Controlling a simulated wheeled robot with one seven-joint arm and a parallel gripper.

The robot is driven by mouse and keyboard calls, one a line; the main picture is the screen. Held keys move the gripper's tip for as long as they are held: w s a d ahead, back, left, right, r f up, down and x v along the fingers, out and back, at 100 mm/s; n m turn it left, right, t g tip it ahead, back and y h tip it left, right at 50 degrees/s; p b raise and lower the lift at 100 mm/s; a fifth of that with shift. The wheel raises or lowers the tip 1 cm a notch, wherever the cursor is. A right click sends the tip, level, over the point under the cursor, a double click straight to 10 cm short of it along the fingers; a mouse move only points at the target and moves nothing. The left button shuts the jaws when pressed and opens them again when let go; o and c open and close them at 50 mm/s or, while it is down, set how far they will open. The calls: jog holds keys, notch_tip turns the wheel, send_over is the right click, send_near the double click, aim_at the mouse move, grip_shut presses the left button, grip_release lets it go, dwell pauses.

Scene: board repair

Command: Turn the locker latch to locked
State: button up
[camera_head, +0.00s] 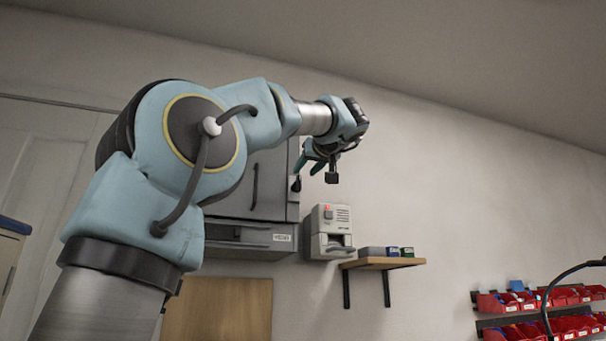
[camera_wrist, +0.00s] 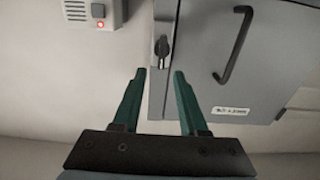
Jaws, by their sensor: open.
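The grey locker (camera_head: 272,165) hangs on the wall, partly hidden behind my arm in the head view. It fills the upper right of the wrist view (camera_wrist: 205,60). The small dark latch (camera_wrist: 163,47) sits on the locker's narrow strip beside the door edge, its knob nearly upright and slightly tilted. A dark spot at the locker's right edge in the head view looks like the latch (camera_head: 297,184). My gripper (camera_wrist: 159,74) is open and empty, its green fingertips just below the latch in the picture. In the head view my gripper (camera_head: 309,169) is beside the locker's right edge.
A dark door handle (camera_wrist: 234,45) stands out from the locker. A grey wall device (camera_head: 329,232) with a red light is close by; it also shows in the wrist view (camera_wrist: 93,12). A wooden shelf (camera_head: 382,263) with small boxes is lower right. Red bins (camera_head: 530,300) hang farther right.

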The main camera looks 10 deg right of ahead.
aim_at(300, 177)
jog(key=w, duration=0.2)
jog(key=w+p, duration=0.1)
jog(key=w, duration=0.1)
jog(key=w+a+p, duration=0.1)
jog(key=w, duration=0.1)
jog(key=shift+c, duration=0.2)
grip_shut()
jog(key=shift+f, duration=0.15)
